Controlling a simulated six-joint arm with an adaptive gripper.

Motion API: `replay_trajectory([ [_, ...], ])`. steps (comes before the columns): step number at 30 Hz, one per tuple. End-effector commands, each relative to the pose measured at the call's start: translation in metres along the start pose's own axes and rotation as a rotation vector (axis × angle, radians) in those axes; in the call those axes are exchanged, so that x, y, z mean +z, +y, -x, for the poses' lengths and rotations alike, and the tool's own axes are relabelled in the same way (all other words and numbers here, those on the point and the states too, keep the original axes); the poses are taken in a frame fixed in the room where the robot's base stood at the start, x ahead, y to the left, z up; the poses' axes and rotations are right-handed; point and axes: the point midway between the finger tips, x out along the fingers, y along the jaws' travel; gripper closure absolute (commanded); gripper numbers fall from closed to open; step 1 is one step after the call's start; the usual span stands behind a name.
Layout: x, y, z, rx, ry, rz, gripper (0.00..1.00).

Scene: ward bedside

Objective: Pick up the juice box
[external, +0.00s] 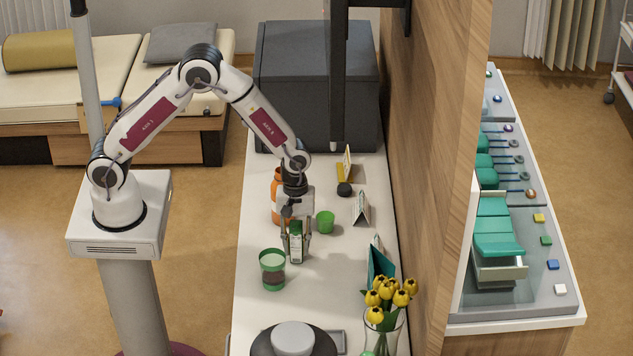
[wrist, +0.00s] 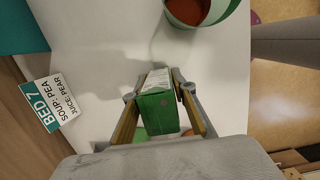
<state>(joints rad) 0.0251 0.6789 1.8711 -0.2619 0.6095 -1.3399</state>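The juice box (external: 297,246) is a small upright green-and-white carton on the white counter. In the wrist view the juice box (wrist: 157,110) is in the middle, its green end towards the camera. My gripper (external: 297,243) points down over it, with one finger on either side. In the wrist view my gripper (wrist: 158,95) looks open around the box. Narrow gaps seem to show beside the box, but contact at the fingertips is hard to judge.
A green-rimmed cup (external: 272,270) stands close in front; it also shows in the wrist view (wrist: 190,12). An orange bottle (external: 276,205) and small green cup (external: 325,222) stand behind. Cards (external: 361,209), yellow flowers (external: 388,292) and a wooden partition (external: 440,150) are to the right.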

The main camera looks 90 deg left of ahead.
Motion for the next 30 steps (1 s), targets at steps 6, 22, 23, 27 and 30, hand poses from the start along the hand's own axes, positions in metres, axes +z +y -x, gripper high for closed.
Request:
replay_trajectory([
  [6, 0.0, 0.0, 0.0, 0.001, 0.0, 0.0, 1.0],
  [22, 0.005, 0.002, 0.036, 0.004, 0.0, -0.001, 1.0],
  [23, 0.006, 0.002, 0.041, 0.005, 0.0, -0.002, 1.0],
  [27, 0.009, 0.001, 0.061, 0.004, -0.001, -0.001, 1.0],
  [30, 0.011, 0.001, 0.074, 0.003, -0.001, -0.001, 1.0],
])
